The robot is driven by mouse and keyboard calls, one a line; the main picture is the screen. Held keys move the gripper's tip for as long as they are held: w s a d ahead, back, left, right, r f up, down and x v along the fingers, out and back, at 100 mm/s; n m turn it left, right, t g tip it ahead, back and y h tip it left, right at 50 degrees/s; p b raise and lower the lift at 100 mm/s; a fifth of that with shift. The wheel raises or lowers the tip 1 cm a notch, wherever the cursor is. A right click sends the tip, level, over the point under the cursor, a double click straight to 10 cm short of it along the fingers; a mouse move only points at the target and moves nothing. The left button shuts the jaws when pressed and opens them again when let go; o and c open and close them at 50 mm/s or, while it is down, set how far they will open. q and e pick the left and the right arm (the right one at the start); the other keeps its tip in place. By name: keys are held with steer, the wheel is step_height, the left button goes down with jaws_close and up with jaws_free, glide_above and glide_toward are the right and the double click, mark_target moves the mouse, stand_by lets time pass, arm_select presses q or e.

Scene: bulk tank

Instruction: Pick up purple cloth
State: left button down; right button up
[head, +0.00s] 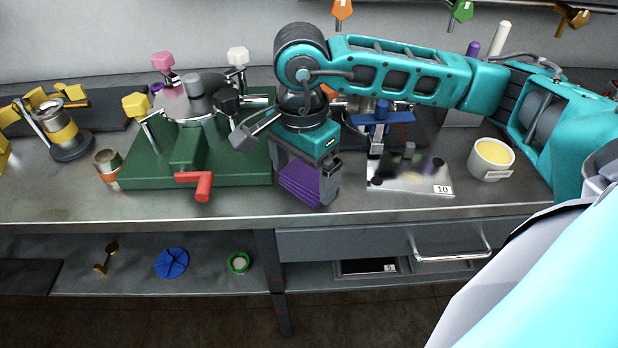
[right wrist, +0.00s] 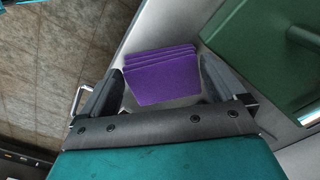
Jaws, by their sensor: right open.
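The purple cloth (head: 300,182) is a folded stack of several layers near the front edge of the steel counter, just right of the green base. In the right wrist view, the purple cloth (right wrist: 162,76) lies in front of the jaws, between the two finger lines. My right gripper (head: 308,185) points down at the cloth, with one finger on each side of it in the picture. The right gripper (right wrist: 163,88) is open; I cannot tell whether the fingers touch the cloth. My left gripper is not in view.
The green machine base (head: 150,178) with a red handle (head: 203,187) stands close left of the cloth. A steel plate marked 10 (head: 410,186) and a white tub with yellow contents (head: 491,159) are to the right. The counter edge and a drawer (head: 370,244) are in front.

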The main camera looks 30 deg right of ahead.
mark_target(303, 179)
steer(key=shift+f, duration=0.7)
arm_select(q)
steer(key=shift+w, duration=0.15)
arm_select(e)
steer(key=c, duration=0.8)
steer(key=shift+r, duration=0.1)
arm_select(q)
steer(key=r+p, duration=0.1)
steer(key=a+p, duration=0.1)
steer(key=p, duration=0.1)
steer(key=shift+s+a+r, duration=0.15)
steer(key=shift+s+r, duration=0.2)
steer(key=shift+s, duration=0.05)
arm_select(e)
step_height(303, 179, up, 20)
steer(key=o, duration=0.6)
steer(key=c, duration=0.4)
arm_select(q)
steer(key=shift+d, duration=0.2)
